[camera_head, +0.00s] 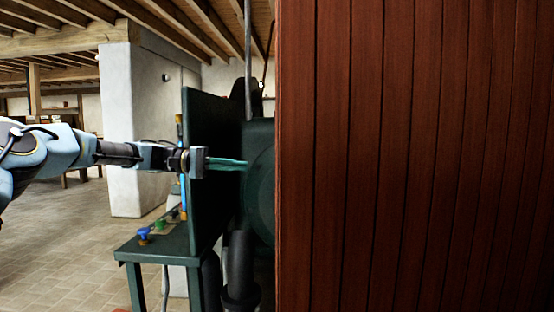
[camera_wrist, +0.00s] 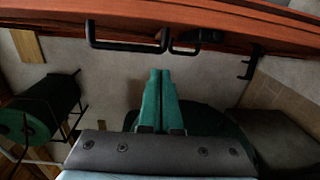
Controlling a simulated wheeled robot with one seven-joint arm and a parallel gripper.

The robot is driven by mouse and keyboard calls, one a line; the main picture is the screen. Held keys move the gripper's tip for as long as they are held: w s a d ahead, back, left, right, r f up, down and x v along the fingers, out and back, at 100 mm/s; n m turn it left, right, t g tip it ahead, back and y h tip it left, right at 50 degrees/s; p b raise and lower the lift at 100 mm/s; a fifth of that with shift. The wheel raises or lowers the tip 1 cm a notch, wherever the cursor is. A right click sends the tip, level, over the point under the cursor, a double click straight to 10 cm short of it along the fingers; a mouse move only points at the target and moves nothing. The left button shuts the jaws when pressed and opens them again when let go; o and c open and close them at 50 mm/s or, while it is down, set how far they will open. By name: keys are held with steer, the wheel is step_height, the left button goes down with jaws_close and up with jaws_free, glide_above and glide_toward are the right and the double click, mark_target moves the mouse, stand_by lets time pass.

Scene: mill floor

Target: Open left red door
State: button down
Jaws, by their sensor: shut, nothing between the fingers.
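A red-brown plank door (camera_head: 410,150) fills the right half of the head view, close to the camera. In the wrist view a red wooden door edge (camera_wrist: 240,18) crosses the top, with a black bar handle (camera_wrist: 125,46) and a second black fitting (camera_wrist: 196,40) to its right. I cannot tell which door panel is which. My gripper (camera_head: 246,163) reaches from the left towards the door's near edge in the head view. In the wrist view its teal fingers (camera_wrist: 160,72) are together and empty, below the handle's right end and apart from it.
A dark green machine (camera_head: 262,190) with an upright panel (camera_head: 210,160) stands behind my gripper and partly behind the door. A small green table (camera_head: 165,247) carries blue and green knobs. A white pillar (camera_head: 130,130) stands behind. Tiled floor at left is clear.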

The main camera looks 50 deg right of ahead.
mark_target(277, 162)
steer(key=shift+m+g, duration=0.3)
steer(key=shift+g, duration=0.2)
steer(key=shift+s+d+r+p, duration=0.3)
steer(key=shift+s+d+p, duration=0.4)
steer(key=shift+s, duration=1.1)
steer(key=shift+s+d+r+p, duration=0.35)
steer(key=shift+s+p, duration=0.55)
steer(key=shift+s, duration=0.95)
steer(key=shift+s+d+r+p, duration=0.25)
steer(key=shift+s+d+p, duration=0.45)
steer(key=shift+s, duration=1.1)
steer(key=shift+a, duration=0.1)
